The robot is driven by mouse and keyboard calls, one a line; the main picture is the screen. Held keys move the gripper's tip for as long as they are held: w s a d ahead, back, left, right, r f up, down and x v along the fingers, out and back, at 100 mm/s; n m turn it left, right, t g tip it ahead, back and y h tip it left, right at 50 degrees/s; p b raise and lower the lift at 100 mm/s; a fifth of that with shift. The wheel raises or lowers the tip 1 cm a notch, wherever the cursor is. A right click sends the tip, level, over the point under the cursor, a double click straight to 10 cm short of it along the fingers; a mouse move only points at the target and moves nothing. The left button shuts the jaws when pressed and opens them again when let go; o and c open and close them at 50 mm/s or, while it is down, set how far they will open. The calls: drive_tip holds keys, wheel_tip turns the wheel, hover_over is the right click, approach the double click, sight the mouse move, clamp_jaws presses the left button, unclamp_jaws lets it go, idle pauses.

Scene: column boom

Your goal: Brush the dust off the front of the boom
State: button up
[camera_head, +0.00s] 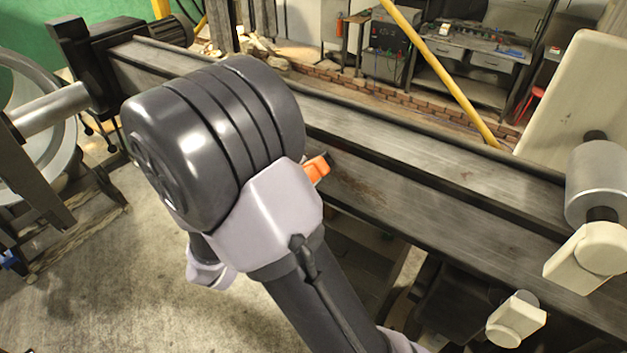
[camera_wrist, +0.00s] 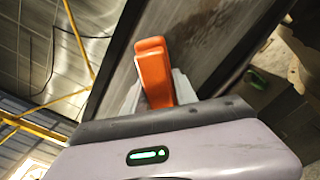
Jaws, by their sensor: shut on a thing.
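The boom (camera_head: 450,215) is a long grey beam with dark edges running across the head view. Its front face also fills the middle of the wrist view (camera_wrist: 228,58). A brownish dusty patch (camera_head: 368,192) marks the front face, just right of an orange-handled brush (camera_head: 317,168). A dark smudge beside the brush (camera_wrist: 153,68) shows in the wrist view. My gripper (camera_wrist: 157,92) is shut on the brush, its pale fingers on both sides of the orange handle. My arm hides most of the gripper in the head view. The bristles are not clear, and I cannot tell whether they touch the boom.
A silver cylinder (camera_head: 597,185) and cream-coloured parts stand at the boom's right end. A large grey wheel (camera_head: 45,105) stands at the left. A yellow pole (camera_head: 440,70) slants behind the boom, with a workbench (camera_head: 470,55) beyond. Concrete floor is open at the lower left.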

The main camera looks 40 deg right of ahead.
drive_tip(key=shift+w+a+r, duration=0.35)
drive_tip(key=shift+w+a, duration=1)
drive_tip(key=shift+w, duration=2.4)
drive_tip(key=shift+w+a+r, duration=0.3)
drive_tip(key=shift+w+a, duration=1.05)
drive_tip(key=shift+w, duration=2.35)
drive_tip(key=shift+s+d+f+b, duration=0.1)
drive_tip(key=shift+s+d+b, duration=0.5)
drive_tip(key=shift+s, duration=1.3)
drive_tip(key=shift+s+d+b, duration=0.45)
drive_tip(key=shift+s+d, duration=0.3)
drive_tip(key=shift+s, duration=1.15)
drive_tip(key=shift+s+d+f+b, duration=0.1)
drive_tip(key=shift+s+d+b, duration=0.5)
drive_tip(key=shift+s, duration=1.3)
drive_tip(key=shift+s+d+r+b, duration=0.15)
drive_tip(key=shift+s+d, duration=0.45)
drive_tip(key=shift+s, duration=0.9)
drive_tip(key=shift+s+d+f+b, duration=0.15)
drive_tip(key=shift+s+d, duration=0.4)
drive_tip(key=shift+s, duration=1)
drive_tip(key=shift+s+d+r+b, duration=0.15)
drive_tip(key=shift+s+d, duration=0.45)
drive_tip(key=shift+s, duration=0.9)
drive_tip(key=shift+w, duration=0.1)
drive_tip(key=shift+w+a, duration=0.1)
drive_tip(key=shift+a, duration=0.3)
drive_tip(key=shift+p+v, duration=0.45)
drive_tip(key=shift+v, duration=2.3)
drive_tip(key=shift+d, duration=0.1)
